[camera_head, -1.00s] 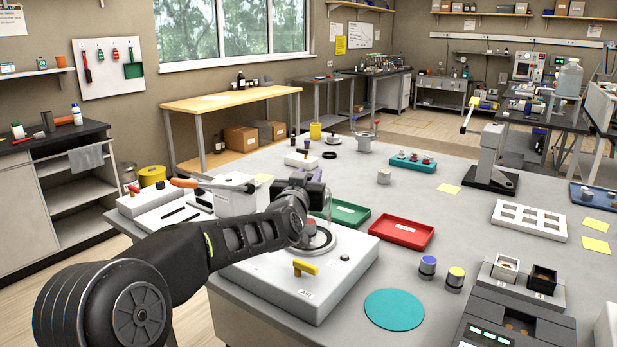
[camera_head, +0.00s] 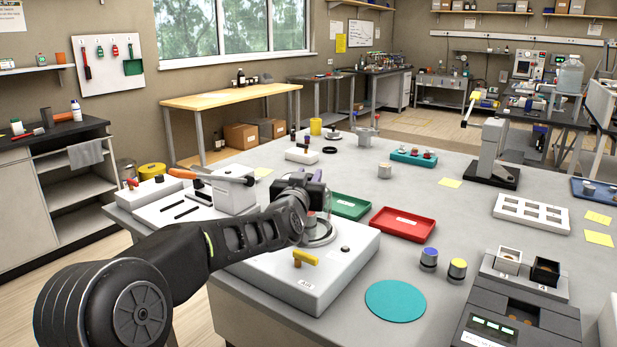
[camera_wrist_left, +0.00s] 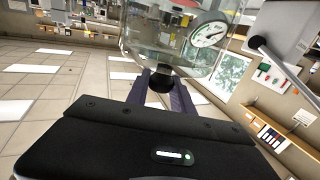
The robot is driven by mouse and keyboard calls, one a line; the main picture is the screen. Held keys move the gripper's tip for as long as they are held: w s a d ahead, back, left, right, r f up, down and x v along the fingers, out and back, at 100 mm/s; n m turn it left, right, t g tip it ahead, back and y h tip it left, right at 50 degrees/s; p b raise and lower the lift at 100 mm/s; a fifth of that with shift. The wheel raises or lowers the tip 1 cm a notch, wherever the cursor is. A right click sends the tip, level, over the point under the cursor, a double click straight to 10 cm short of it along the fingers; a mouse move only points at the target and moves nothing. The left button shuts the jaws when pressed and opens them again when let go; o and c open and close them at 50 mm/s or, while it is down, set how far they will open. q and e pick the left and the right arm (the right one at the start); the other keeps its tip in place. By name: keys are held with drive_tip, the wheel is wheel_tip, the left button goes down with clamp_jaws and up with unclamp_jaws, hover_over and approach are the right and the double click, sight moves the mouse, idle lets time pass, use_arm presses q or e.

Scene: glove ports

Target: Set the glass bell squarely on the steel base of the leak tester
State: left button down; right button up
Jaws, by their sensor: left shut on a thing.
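My left gripper (camera_head: 310,186) is above the leak tester (camera_head: 345,262), a white box with a yellow lever and a round steel base (camera_head: 326,238). The gripper is shut on the black knob (camera_wrist_left: 160,82) of the glass bell (camera_wrist_left: 178,38). The clear bell shows in the wrist view beyond the fingertips. In the head view it is faint beside and below the gripper, over the steel base. My wrist partly hides the base and bell, and I cannot tell whether the bell's rim touches the steel. My right gripper is out of view.
A green tray (camera_head: 350,206) and a red tray (camera_head: 403,223) lie right of the tester. A teal disc (camera_head: 395,299) and two small capped cylinders are near the front. A white unit with an orange handle (camera_head: 234,188) stands to the left. The bench centre is largely clear.

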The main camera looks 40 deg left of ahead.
use_arm(q)
drive_tip(key=shift+f+b, duration=0.6)
drive_tip(key=shift+f, duration=0.1)
drive_tip(key=c, duration=1.3)
unclamp_jaws()
drive_tip(key=shift+o, duration=1.4)
drive_tip(key=shift+f, duration=0.1)
drive_tip(key=b+v, duration=0.1)
drive_tip(key=v, duration=0.7)
